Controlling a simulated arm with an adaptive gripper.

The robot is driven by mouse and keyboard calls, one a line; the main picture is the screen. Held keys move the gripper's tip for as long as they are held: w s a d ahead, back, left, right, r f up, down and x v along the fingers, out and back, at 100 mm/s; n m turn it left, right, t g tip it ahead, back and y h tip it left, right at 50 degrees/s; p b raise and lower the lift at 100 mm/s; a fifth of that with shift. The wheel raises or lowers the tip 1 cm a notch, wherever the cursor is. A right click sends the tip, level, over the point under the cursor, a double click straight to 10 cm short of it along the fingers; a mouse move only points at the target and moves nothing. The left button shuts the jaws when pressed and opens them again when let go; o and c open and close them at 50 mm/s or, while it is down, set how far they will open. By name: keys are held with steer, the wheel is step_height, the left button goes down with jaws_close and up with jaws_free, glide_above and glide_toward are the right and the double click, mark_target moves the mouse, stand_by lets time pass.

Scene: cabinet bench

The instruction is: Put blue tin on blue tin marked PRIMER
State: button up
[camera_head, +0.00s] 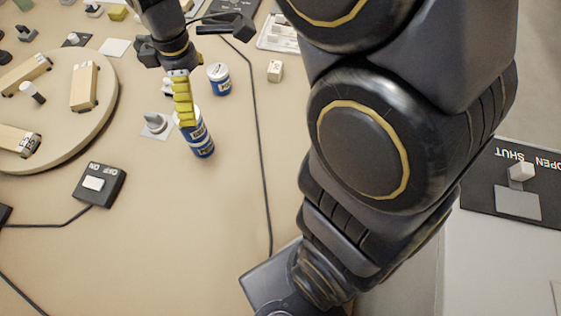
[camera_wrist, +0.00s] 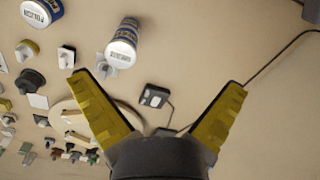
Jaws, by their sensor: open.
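Two blue tins appear stacked, upright, in the head view: an upper blue tin (camera_head: 197,132) and a lower blue tin (camera_head: 203,151). Their lettering is too small to read. The stack also shows in the wrist view, with the upper tin's white lid (camera_wrist: 121,56) towards the camera. My gripper (camera_head: 186,122) is at the stack's top in the head view, where a yellow finger partly covers the upper tin. In the wrist view my gripper (camera_wrist: 158,80) is open, with nothing between its fingers; the stack lies beyond them.
Another blue tin (camera_head: 218,79) with a white lid stands apart, behind and right of the stack. A grey knob on a plate (camera_head: 155,126) is close left of the stack. A round board (camera_head: 100,110) with wooden blocks, a switch box (camera_head: 99,185) and a cable (camera_head: 258,130) lie around.

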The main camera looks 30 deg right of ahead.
steer(key=s+d+r+m, duration=0.1)
steer(key=s+d+m, duration=0.1)
steer(key=s+m, duration=0.4)
steer(key=s+d+r+m+g, duration=0.1)
steer(key=s+m, duration=0.5)
steer(key=s, duration=0.8)
steer(key=shift+d+r+m, duration=0.35)
steer(key=shift+d+m, duration=0.05)
steer(key=shift+d, duration=0.2)
